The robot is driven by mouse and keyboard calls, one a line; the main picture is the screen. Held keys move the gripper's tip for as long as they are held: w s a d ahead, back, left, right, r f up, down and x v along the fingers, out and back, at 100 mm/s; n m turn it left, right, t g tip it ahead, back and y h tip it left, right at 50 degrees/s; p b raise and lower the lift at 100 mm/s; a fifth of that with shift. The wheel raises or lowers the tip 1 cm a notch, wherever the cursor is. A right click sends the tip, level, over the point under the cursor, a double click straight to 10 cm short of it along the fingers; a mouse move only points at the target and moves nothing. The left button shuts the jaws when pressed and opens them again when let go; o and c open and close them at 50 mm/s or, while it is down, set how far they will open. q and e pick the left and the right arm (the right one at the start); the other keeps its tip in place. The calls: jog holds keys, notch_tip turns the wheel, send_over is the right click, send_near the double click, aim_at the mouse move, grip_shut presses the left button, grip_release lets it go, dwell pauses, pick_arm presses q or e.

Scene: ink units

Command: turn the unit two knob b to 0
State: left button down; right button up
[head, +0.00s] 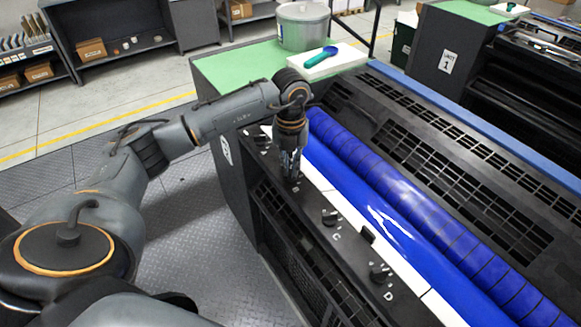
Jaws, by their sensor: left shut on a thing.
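The knob panel (309,197) is a dark strip along the near edge of the ink unit, beside the blue rollers. My left gripper (290,170) reaches down onto its far part, fingers shut on a knob in the place of knob b. The fingers hide most of that knob, and its pointer and setting cannot be read. Knob c (329,215) and knob d (380,271) stand nearer me on the same strip, free, with white letters C and D by them. My right gripper is out of view.
Two blue rollers (370,187) run along the unit just right of the knobs. Black grating (440,165) lies beyond them. A metal pot (303,27) and a teal scoop (328,54) on a white pad stand on the green top. Unit 1 (446,60) is at upper right.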

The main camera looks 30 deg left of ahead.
aim_at(291, 170)
pick_arm(q)
jog(key=n, duration=0.4)
jog(key=shift+n+b, duration=0.35)
jog(key=shift+n, duration=0.05)
jog(key=shift+r, duration=0.1)
jog(key=c, duration=1.4)
grip_release()
notch_tip(291, 170, up, 12)
jog(key=shift+f, duration=0.1)
